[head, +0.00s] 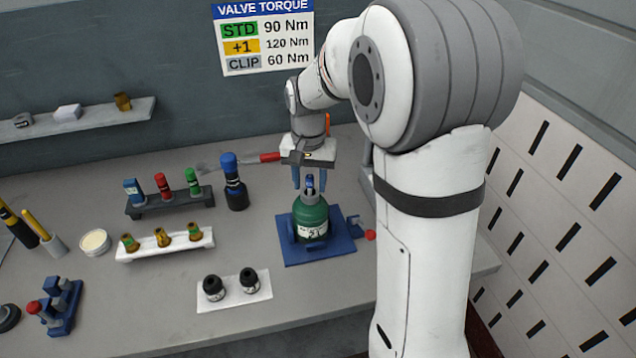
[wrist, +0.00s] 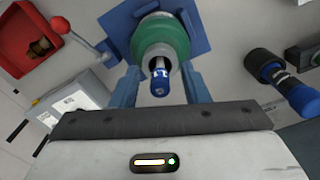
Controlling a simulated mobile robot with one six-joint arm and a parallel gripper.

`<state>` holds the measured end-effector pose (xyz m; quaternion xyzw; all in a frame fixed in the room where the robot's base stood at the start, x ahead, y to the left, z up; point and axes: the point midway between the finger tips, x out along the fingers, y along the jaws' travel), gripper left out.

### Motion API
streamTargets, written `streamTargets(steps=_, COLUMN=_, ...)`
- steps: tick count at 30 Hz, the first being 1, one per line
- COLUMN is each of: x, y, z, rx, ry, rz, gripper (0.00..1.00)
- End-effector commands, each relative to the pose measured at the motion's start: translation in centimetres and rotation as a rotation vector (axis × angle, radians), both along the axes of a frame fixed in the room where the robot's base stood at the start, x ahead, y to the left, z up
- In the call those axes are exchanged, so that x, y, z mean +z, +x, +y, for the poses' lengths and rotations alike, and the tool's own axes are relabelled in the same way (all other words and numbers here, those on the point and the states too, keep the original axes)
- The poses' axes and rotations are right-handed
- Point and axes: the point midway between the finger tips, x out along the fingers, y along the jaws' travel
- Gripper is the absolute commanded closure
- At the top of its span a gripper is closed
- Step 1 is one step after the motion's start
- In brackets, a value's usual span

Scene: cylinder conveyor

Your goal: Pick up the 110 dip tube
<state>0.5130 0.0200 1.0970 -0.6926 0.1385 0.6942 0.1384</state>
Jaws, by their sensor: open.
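My gripper (head: 309,182) is open above the green cylinder (head: 311,219), which stands upright in a blue fixture (head: 335,247). A small blue piece with a white label (wrist: 159,78) stands in the cylinder's neck. In the wrist view it shows between my two blue fingers, with a gap on each side. A dark rack (head: 170,205) at left holds blue (head: 133,191), red (head: 162,185) and green (head: 193,181) labelled pieces. No number 110 is readable, so I cannot tell which piece is the 110 dip tube.
A dark bottle with a blue top (head: 234,183) stands left of the cylinder. A white rack (head: 150,252) holds brass pieces, and a white plate (head: 213,303) bears two black pieces. A red-handled tool (head: 268,157) lies behind. A red bin (wrist: 22,45) shows in the wrist view.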

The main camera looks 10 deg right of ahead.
Motion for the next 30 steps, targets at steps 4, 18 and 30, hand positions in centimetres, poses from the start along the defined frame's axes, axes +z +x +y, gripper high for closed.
streamTargets(steps=4, x=-0.21, y=0.03, z=0.03, rx=0.001, ry=0.000, rz=-0.002, gripper=0.59)
streamTargets(steps=18, x=-0.17, y=0.02, z=0.07, rx=0.002, ry=0.000, rz=-0.002, gripper=0.89)
streamTargets(steps=30, x=-0.14, y=0.02, z=0.09, rx=0.002, ry=0.000, rz=-0.002, gripper=1.00)
